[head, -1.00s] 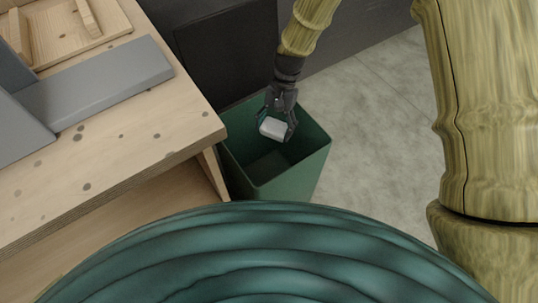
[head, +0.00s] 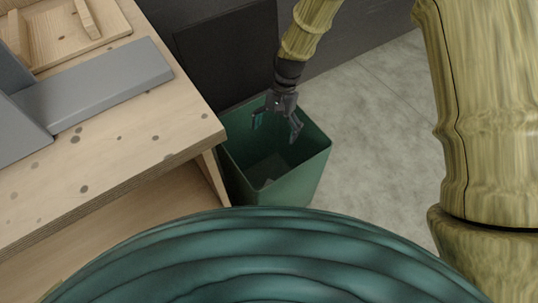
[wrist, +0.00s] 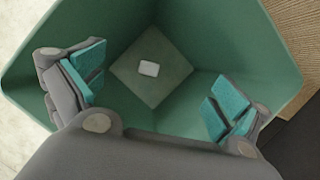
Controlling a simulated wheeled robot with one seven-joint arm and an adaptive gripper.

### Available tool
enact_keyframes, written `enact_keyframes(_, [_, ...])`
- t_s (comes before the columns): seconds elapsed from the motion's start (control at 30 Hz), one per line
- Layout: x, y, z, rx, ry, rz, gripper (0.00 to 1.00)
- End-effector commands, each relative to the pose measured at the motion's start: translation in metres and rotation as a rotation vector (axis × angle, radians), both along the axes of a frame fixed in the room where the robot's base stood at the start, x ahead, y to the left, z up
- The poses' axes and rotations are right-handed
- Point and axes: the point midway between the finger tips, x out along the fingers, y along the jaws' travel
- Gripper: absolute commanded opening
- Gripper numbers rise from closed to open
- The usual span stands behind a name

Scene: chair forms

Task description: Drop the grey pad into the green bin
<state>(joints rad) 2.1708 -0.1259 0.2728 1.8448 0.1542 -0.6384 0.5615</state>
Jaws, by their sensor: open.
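The green bin (head: 301,186) stands on the floor to the right of the wooden table in the head view. In the wrist view I look down into the bin (wrist: 200,60). The grey pad (wrist: 148,68) lies on the bin's floor, small and pale.
The wooden table (head: 110,150) at left holds grey panels (head: 100,82) and a wooden frame (head: 60,35). Its edge is close to the bin. A dark panel (head: 225,55) stands behind the bin. The pale floor (head: 375,120) at right is clear.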

Motion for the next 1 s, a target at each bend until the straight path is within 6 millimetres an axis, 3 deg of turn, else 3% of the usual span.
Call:
enact_keyframes(0.17, [0.008, -0.003, 0.018, 0.001, -0.003, -0.001, 1.0])
enact_keyframes(0.6, [0.035, -0.015, 0.088, 0.001, -0.003, -0.001, 1.0])
enact_keyframes(0.8, [0.041, -0.018, 0.105, 0.001, 0.0, 0.0, 1.0])
enact_keyframes(1.0, [0.042, -0.018, 0.109, 0.0, -0.001, 0.0, 1.0])
